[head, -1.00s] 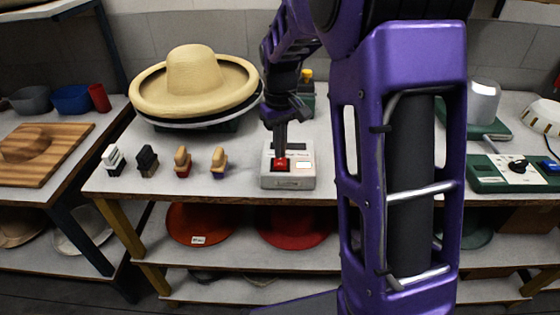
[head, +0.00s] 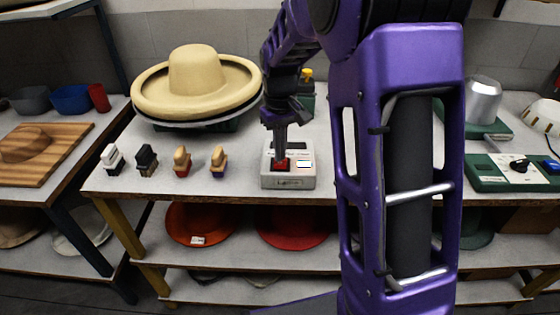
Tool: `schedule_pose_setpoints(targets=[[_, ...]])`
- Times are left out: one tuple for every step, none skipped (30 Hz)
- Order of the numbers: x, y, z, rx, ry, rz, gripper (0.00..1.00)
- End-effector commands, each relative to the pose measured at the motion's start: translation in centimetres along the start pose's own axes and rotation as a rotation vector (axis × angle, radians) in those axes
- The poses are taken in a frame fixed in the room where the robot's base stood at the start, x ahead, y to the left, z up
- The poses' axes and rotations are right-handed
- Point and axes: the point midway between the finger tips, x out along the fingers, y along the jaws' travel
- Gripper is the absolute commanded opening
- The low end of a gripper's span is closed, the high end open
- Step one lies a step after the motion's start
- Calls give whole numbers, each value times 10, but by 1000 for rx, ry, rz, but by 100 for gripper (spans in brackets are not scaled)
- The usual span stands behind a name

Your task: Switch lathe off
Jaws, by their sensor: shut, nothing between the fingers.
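A small light-grey control box (head: 278,183) stands near the front edge of the middle table. It has a red button or rocker (head: 274,165) at the left of its top and a small white-and-blue panel (head: 304,163) to the right. My gripper (head: 281,157) points down, shut and empty, with its tips at the red button. They appear to touch it and hide part of it. No thing in view is clearly marked as the lathe.
A straw hat (head: 195,80) sits on a stack at the back left. Several small stamp-like brushes (head: 182,162) stand left of the box. A green unit (head: 510,174) with a black knob is at the right. My purple arm hides the table between.

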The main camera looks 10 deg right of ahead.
Motion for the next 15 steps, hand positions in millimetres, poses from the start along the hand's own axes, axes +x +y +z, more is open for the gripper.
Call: schedule_pose_setpoints(targets=[[2, 0, 0, 0, 0, 0, 0], [2, 0, 0, 0, 0, 0, 0], [3, 0, 0, 0, 0, 0, 0], [3, 0, 0, 0, 0, 0, 0], [4, 0, 0, 0, 0, 0, 0], [4, 0, 0, 0, 0, 0, 0], [4, 0, 0, 0, 0, 0, 0], [5, 0, 0, 0, 0, 0, 0], [6, 0, 0, 0, 0, 0, 0], [6, 0, 0, 0, 0, 0, 0], [6, 0, 0, 0, 0, 0, 0], [7, 0, 0, 0, 0, 0, 0], [8, 0, 0, 0, 0, 0, 0], [8, 0, 0, 0, 0, 0, 0], [9, 0, 0, 0, 0, 0, 0]])
